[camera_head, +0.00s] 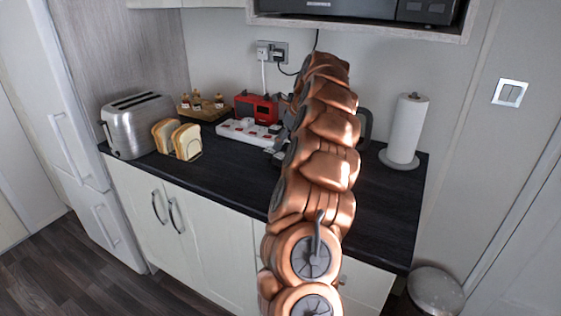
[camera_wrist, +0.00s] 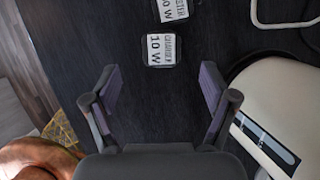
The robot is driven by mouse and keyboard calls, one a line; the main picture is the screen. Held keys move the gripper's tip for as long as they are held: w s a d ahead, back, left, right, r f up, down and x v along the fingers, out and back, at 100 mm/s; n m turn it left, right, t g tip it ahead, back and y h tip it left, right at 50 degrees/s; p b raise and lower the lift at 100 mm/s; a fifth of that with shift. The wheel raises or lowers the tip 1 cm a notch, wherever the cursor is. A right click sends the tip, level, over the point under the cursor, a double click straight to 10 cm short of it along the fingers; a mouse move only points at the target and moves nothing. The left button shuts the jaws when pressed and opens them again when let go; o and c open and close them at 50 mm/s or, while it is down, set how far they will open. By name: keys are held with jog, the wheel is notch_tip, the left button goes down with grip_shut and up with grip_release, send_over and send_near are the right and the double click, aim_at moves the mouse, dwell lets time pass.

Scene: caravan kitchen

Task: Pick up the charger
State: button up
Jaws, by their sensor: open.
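The charger (camera_wrist: 161,50) is a small dark block with a white label reading "CHARGER 10 W". It lies on the dark worktop in the wrist view, just beyond my gripper (camera_wrist: 160,78). My gripper is open, with its two dark fingers spread wide and nothing between them. The charger sits ahead of the gap, roughly centred between the fingertips. A second dark block (camera_wrist: 172,10) with a similar "10 W" label lies just beyond it, cut by the top edge. In the head view my copper arm hides most of this area, and I cannot make out the charger there.
A cream rounded appliance (camera_wrist: 275,115) stands close to the right finger. The power strip (camera_head: 240,131), red radio (camera_head: 256,108), toaster (camera_head: 139,124), bread slices (camera_head: 178,139) and spice rack (camera_head: 203,106) stand left of my arm. A paper towel roll (camera_head: 407,130) stands right. The front worktop is clear.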

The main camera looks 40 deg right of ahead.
aim_at(281, 156)
jog(key=shift+p+x, duration=1.1)
jog(key=shift+x, duration=2.65)
jog(key=shift+s+d+f, duration=0.1)
jog(key=shift+d, duration=0.05)
jog(key=shift+c, duration=0.2)
jog(key=c, duration=1.2)
